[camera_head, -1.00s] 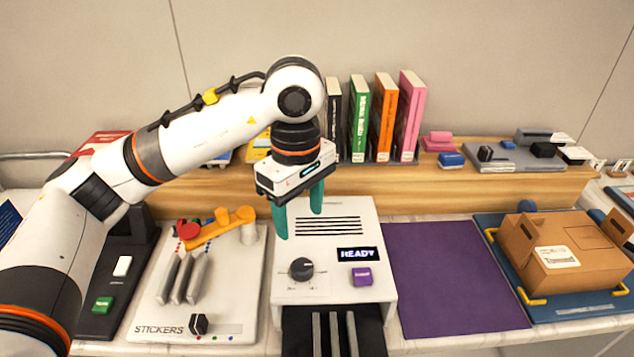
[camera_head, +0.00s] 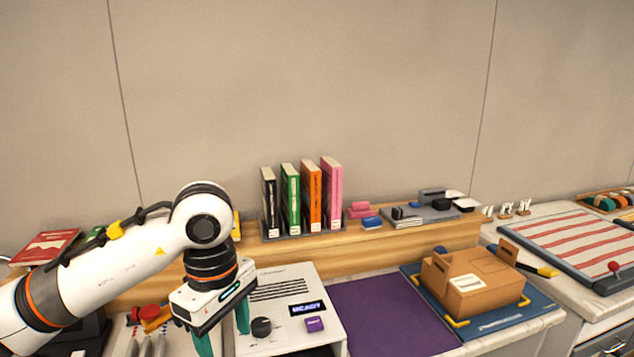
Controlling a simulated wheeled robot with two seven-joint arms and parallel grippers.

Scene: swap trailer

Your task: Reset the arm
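My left arm comes in from the left, and its gripper (camera_head: 224,330) hangs fingers down. Its two teal fingers are apart with nothing visible between them, and their tips run near the bottom edge of the picture. The gripper is over the left side of the white machine (camera_head: 280,283), which has a black knob (camera_head: 262,327), a lit display reading READY (camera_head: 309,308) and a purple button (camera_head: 315,324). I cannot tell if the fingers touch it. My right gripper is not in view.
A purple mat (camera_head: 388,318) lies bare right of the machine. A cardboard box (camera_head: 473,282) sits on a blue tray (camera_head: 412,270). Upright binders (camera_head: 312,197) stand on the wooden shelf (camera_head: 352,258). A striped board (camera_head: 572,245) is at right.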

